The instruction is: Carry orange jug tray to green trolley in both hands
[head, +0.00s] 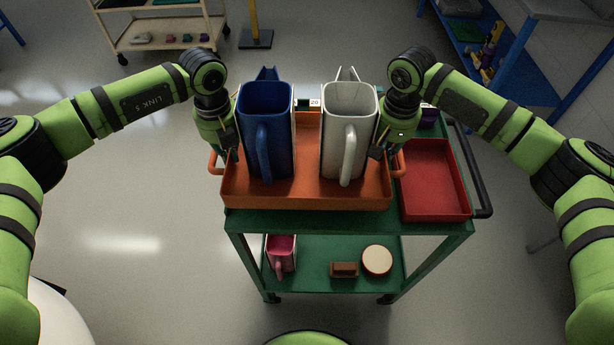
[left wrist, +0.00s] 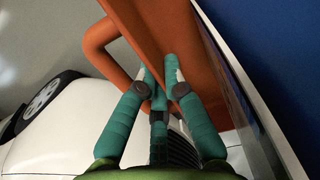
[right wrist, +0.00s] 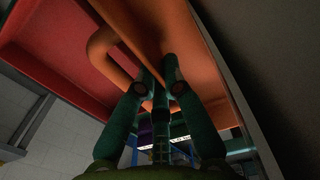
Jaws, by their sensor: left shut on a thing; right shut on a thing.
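The orange tray (head: 310,197) is over the top of the green trolley (head: 340,222); I cannot tell whether it touches the top. A blue jug (head: 264,105) stands in its left half and a white jug (head: 348,110) in its right half, both upright. My left gripper (head: 231,153) is shut on the tray's left side by its loop handle. My right gripper (head: 380,150) is shut on the right side by the other handle. The left wrist view shows the tray's orange wall (left wrist: 150,25) at the fingers; the right wrist view shows the other side (right wrist: 165,25).
A red tray (head: 435,180) lies on the trolley's right part, close beside the orange tray. The lower shelf holds a pink mug (head: 281,254), a brown block (head: 344,269) and a round cream-topped thing (head: 377,260). A cream cart (head: 165,30) and a blue shelf (head: 468,30) stand behind.

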